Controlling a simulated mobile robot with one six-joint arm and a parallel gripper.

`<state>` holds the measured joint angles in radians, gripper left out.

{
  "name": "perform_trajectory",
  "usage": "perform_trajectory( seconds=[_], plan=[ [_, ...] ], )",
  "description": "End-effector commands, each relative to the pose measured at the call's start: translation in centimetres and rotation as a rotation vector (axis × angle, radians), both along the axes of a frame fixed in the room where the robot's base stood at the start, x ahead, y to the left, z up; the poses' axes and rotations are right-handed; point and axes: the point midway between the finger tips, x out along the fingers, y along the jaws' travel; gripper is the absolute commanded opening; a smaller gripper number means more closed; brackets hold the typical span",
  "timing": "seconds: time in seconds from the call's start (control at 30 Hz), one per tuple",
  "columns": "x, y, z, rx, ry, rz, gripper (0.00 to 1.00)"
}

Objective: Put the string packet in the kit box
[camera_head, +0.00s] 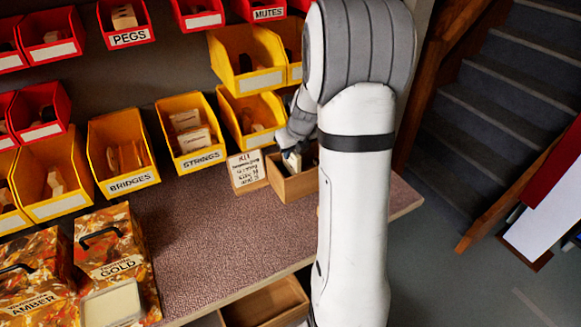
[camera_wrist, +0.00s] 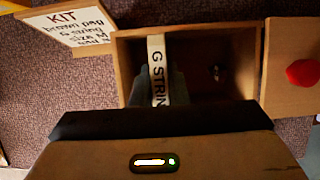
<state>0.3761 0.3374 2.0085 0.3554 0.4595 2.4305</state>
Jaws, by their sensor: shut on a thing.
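The string packet (camera_wrist: 156,60), a thin white packet marked "G STRIN…", stands on edge between my gripper's fingers in the wrist view. My gripper (camera_wrist: 160,92) is shut on it, over the left part of the wooden kit box (camera_wrist: 195,32). The packet lies within the box's outline; how deep it sits is hard to tell.
The kit card (camera_wrist: 72,24) stands left of the box. A wooden piece with a red round knob (camera_wrist: 303,73) is right of it. The yellow strings bin (camera_head: 196,160) and other bins line the back.

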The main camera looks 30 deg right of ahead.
Motion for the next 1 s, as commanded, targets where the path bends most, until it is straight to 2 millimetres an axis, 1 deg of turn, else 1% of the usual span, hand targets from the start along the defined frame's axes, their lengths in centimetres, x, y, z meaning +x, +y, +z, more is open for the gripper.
perform_trajectory(
  seconds=[0.03,0.17,0.27,0.4,0.47,0.7,0.83,0.87,1.0],
  plan=[
    [0.0,-0.1,-0.8,0.002,0.002,-0.003,0.0],
    [0.0,-0.2,-1.5,0.0,-0.001,-0.003,0.0],
    [-0.1,-0.2,-2.5,0.002,0.001,-0.006,0.0],
    [-0.1,-0.2,-4.7,0.002,0.002,-0.006,0.0],
    [-0.1,-0.2,-5.3,0.0,0.001,-0.005,0.0],
    [-0.1,-0.3,-5.2,0.0,0.0,-0.005,0.0],
    [-0.1,-0.3,-5.6,0.0,0.0,-0.006,0.0],
    [-0.1,-0.3,-5.5,0.0,0.0,-0.006,0.16],
    [-0.1,-0.3,-5.5,0.0,0.0,-0.006,0.28]
  ],
)
